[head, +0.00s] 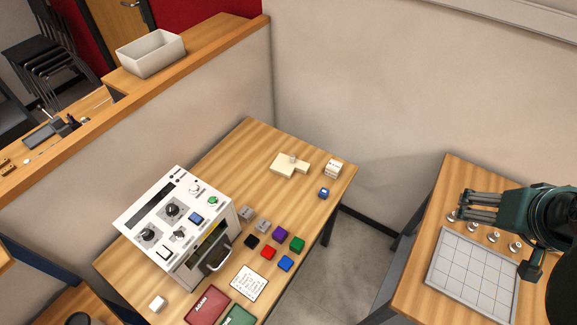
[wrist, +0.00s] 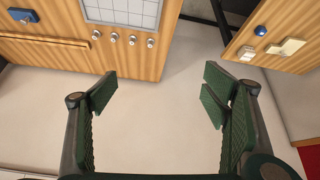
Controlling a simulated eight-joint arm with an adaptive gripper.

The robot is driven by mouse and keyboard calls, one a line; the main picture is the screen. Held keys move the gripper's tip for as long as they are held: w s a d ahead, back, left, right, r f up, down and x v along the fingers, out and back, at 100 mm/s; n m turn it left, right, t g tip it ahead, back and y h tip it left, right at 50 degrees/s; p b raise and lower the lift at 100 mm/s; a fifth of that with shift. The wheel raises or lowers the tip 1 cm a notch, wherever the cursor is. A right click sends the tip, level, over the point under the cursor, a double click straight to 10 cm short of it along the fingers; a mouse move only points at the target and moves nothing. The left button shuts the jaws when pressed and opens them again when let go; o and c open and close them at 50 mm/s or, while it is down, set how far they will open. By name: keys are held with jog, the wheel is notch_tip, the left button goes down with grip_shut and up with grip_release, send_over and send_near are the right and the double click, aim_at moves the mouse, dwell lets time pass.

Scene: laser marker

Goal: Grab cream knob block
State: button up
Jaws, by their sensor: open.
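The cream knob block (head: 283,169) lies on the wooden table, near its far end, with a small pale knob on top. It also shows at the upper right of the wrist view (wrist: 291,46). My gripper (head: 464,205) is on the right in the head view, over the other table and well apart from the block. In the wrist view my gripper (wrist: 158,88) is open, its dark green fingers wide apart with only bare floor or wall seen between them.
A white block (head: 333,168) and a blue block (head: 324,193) stand close to the cream block. A control box (head: 180,220) and several coloured blocks are nearer. A gridded plate (head: 473,264) with several small knobs lies on the right table. A gap separates the tables.

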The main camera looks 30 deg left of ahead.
jog(key=w+a+n+g, duration=0.2)
jog(key=w+a+n, duration=0.3)
jog(key=w+a, duration=0.75)
jog(key=n+g+b, duration=0.2)
jog(key=n+g, duration=0.2)
jog(key=n, duration=0.8)
send_over(288, 165)
jog(key=shift+h, duration=0.3)
jog(key=f, duration=3)
jog(key=shift+w+f, duration=0.2)
jog(key=shift+s+a+f+n, duration=0.15)
jog(key=shift+a+f+n, duration=0.15)
jog(key=shift+f, duration=1.25)
jog(key=shift+d+f, duration=0.15)
jog(key=shift+f, duration=1.15)
jog(key=shift+d+f, duration=0.1)
jog(key=shift+f, duration=1.2)
